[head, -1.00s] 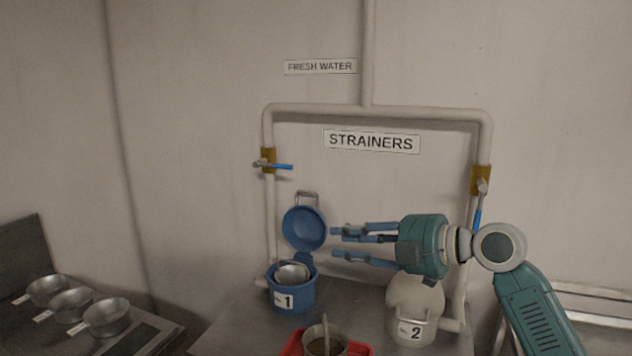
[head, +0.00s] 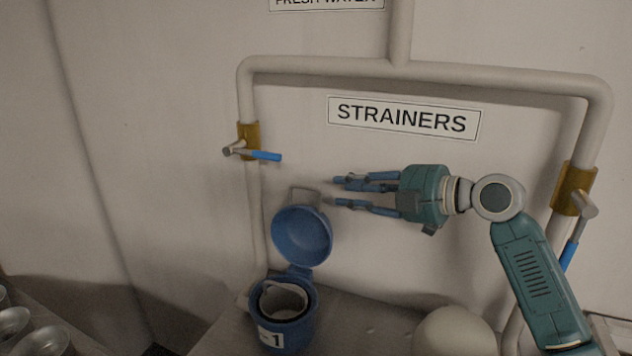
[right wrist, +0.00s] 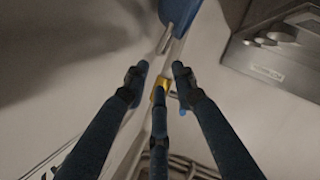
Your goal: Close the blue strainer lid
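The blue strainer lid (head: 302,236) stands open, tilted up on its hinge behind the blue strainer (head: 288,317), which carries a label with 1. A metal handle (head: 304,194) sticks up from the lid's top edge. A grey metallic basket (head: 284,301) shows inside the strainer. My right gripper (head: 338,191) is open and empty, to the right of the lid's top and a little above it, fingers pointing left. In the right wrist view the open fingers (right wrist: 160,78) frame the wall, and part of the blue lid (right wrist: 179,14) shows at the top. My left gripper is not in view.
A pipe frame (head: 420,69) runs on the wall, with a blue-handled valve (head: 260,155) left of the lid and another (head: 574,200) at right. A pale strainer dome (head: 455,332) stands at lower right. Metal pans (head: 42,342) sit at far left.

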